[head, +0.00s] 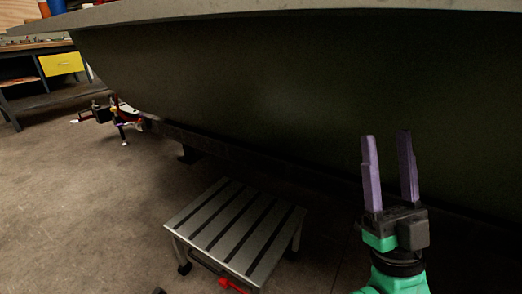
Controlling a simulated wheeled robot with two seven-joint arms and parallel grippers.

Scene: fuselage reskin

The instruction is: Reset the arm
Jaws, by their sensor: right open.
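My right gripper (388,170) is at the lower right of the head view, on a green and black arm. Its two purple fingers point up and stand apart, with nothing between them. It is in front of the dark green fuselage side (270,95); whether the fingertips touch that surface cannot be told. My left gripper is not in view.
A low metal step (235,230) with dark strips stands on the floor left of my right gripper. The fuselage's pale upper edge (250,12) crosses the top. A workbench with a yellow drawer (61,64) is at the far left. The floor at left is mostly clear.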

